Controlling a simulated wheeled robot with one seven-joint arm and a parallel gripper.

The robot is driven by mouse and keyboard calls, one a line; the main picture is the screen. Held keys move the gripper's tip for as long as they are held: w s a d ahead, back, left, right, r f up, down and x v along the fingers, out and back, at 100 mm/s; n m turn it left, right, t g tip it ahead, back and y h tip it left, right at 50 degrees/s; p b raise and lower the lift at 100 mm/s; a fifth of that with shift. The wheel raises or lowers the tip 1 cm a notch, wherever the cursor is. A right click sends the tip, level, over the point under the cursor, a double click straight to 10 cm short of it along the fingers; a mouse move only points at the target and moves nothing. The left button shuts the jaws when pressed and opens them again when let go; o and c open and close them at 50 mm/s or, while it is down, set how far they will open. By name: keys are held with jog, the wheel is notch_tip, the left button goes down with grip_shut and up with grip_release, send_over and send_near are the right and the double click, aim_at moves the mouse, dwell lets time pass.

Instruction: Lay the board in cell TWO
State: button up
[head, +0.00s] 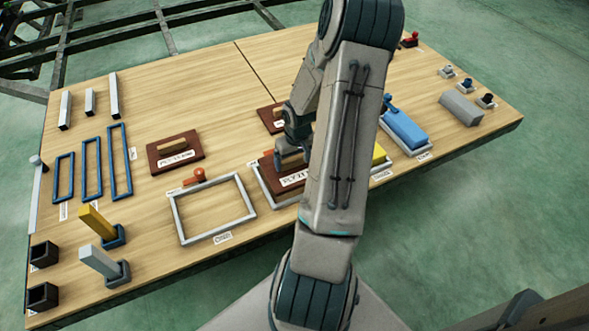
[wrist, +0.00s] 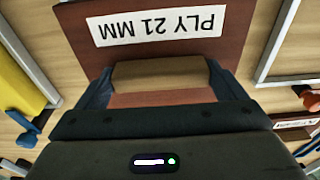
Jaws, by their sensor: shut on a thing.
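My gripper (head: 291,158) is shut on the wooden grip block (wrist: 160,74) of a dark red-brown board (wrist: 215,60), labelled PLY 21 MM. In the head view, this board (head: 268,166) is over or inside a pale frame (head: 278,203), the one just right of the empty frame. I cannot tell whether it rests inside or hangs above. My arm hides its right part. The empty pale frame (head: 177,218) has an orange-red knob (head: 195,176) at its back edge. The cell labels are too small to read, so I cannot tell which is TWO.
Another brown board (head: 160,166) with a grip lies behind the empty frame; one more (head: 268,112) is partly hidden behind my arm. A yellow piece (head: 380,154) and a blue block (head: 404,130) stand to the right. Upright yellow (head: 99,225) and grey bars stand front left.

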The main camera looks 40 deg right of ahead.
aim_at(294, 167)
jog(key=shift+w+f+b, duration=0.2)
jog(key=shift+f+b, duration=0.7)
jog(key=shift+f, duration=1.15)
jog(key=shift+f, duration=0.2)
jog(key=o, duration=0.9)
jog(key=shift+o, duration=0.2)
notch_tip(294, 167, up, 12)
jog(key=s+p, duration=0.2)
jog(key=p, duration=0.3)
jog(key=s+a+r+n, duration=0.1)
jog(key=s+a+r, duration=0.4)
jog(key=a+r, duration=0.4)
jog(key=s+a+r+n, duration=0.2)
jog(key=s+a+r, duration=0.4)
jog(key=a+r, duration=0.4)
jog(key=shift+s+a, duration=0.2)
jog(key=shift+a, duration=3.15)
